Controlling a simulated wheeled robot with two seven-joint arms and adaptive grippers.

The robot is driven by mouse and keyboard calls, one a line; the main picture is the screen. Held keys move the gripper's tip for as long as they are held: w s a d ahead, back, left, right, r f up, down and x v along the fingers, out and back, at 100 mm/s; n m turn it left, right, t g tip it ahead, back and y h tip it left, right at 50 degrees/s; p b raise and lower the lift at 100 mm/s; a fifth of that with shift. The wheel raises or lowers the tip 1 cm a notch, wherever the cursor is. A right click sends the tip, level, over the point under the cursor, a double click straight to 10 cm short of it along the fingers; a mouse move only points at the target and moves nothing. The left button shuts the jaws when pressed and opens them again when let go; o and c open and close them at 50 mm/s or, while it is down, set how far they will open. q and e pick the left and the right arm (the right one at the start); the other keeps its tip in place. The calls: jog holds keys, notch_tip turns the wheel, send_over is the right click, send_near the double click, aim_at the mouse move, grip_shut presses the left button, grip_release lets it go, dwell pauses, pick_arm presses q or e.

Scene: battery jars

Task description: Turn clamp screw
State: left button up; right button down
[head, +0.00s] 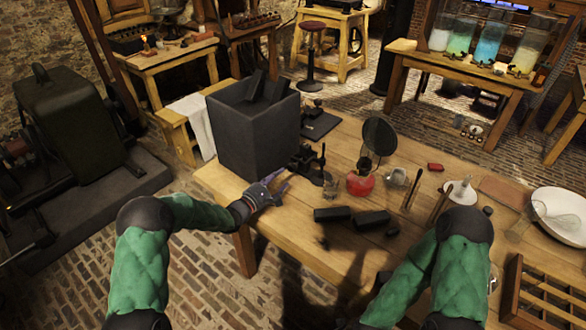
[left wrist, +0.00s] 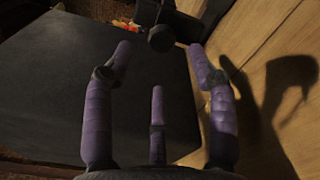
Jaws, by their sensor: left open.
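A small black clamp-like fixture (head: 317,176) stands on the wooden table just right of the large dark box. My left gripper (head: 276,188) is low over the table's near left part, in front of the box and left of the fixture. In the left wrist view the left gripper (left wrist: 158,62) has its three purple fingers spread, with nothing between them. A dark round knob (left wrist: 161,39) on a dark bar shows just beyond the fingertips, apart from them. It looks like the screw's end, but I cannot be sure. My right gripper is not in view.
The large dark box (head: 252,135) stands at the table's left end. Two black blocks (head: 372,219) lie at the near edge.

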aim_at(290, 169)
pick_arm(q)
jog(key=b+x, duration=0.1)
jog(key=x, duration=0.2)
jog(key=b+x, duration=0.1)
jog(key=x, duration=0.3)
jog(key=shift+s+f, duration=0.1)
jog(key=shift+f, duration=0.1)
jog(key=shift+w+d+r, duration=0.1)
jog(key=shift+w+d, duration=0.25)
jog(key=shift+w, duration=0.1)
grip_shut()
